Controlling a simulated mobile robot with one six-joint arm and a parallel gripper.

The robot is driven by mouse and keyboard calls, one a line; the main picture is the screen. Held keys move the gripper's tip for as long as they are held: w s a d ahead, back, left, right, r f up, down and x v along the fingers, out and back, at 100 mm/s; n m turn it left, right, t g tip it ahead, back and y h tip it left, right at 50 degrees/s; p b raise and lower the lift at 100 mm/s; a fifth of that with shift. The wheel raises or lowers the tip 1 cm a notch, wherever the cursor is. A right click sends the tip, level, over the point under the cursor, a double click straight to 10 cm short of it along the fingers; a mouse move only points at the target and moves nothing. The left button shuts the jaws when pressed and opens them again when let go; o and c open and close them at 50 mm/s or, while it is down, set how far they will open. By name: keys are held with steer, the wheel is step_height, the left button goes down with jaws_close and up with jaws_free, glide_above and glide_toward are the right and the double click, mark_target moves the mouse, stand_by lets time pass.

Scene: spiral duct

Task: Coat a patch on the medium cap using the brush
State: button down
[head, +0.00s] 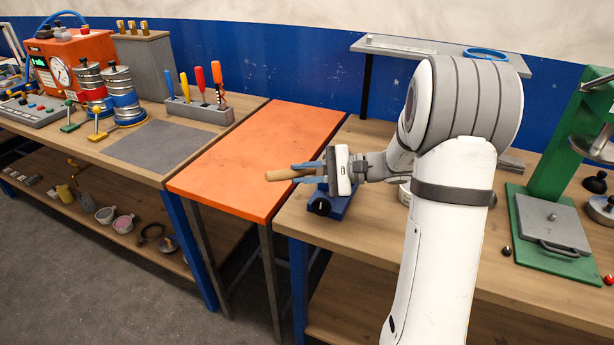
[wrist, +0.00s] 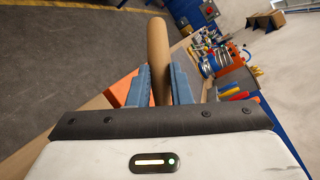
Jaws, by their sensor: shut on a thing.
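My gripper (head: 306,173) is shut on a tan wooden handle, which I take to be the brush (head: 280,175). In the wrist view the handle (wrist: 158,50) stands between the two fingers of my gripper (wrist: 160,82); no bristles show. I cannot tell which thing is the medium cap. A round grey piece with a dark knob (head: 601,207) lies at the right edge, partly cut off. A pale round piece (head: 405,193) is mostly hidden behind my arm.
A blue block with a black knob (head: 330,202) sits under my gripper. A green press (head: 555,225) stands at the right. The orange table (head: 265,150) is bare. The left bench holds a screwdriver rack (head: 199,111), a grey mat (head: 158,146) and stacked cylinders. A shelf (head: 410,45) is behind.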

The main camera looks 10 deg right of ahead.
steer(key=shift+s+d+b, duration=0.1)
steer(key=shift+d+b, duration=0.15)
steer(key=shift+b, duration=0.05)
step_height(320, 180, down, 4)
steer(key=b, duration=0.3)
steer(key=shift+s+a+r+p, duration=0.15)
steer(key=shift+r+p, duration=0.85)
steer(key=shift+r, duration=1.1)
steer(key=shift+s+a+b, duration=0.35)
steer(key=shift+s+a, duration=0.55)
steer(key=shift+s, duration=0.3)
steer(key=shift+s+a+b, duration=0.35)
steer(key=shift+s+a, duration=0.5)
steer(key=shift+s, duration=0.35)
steer(key=shift+s, duration=0.1)
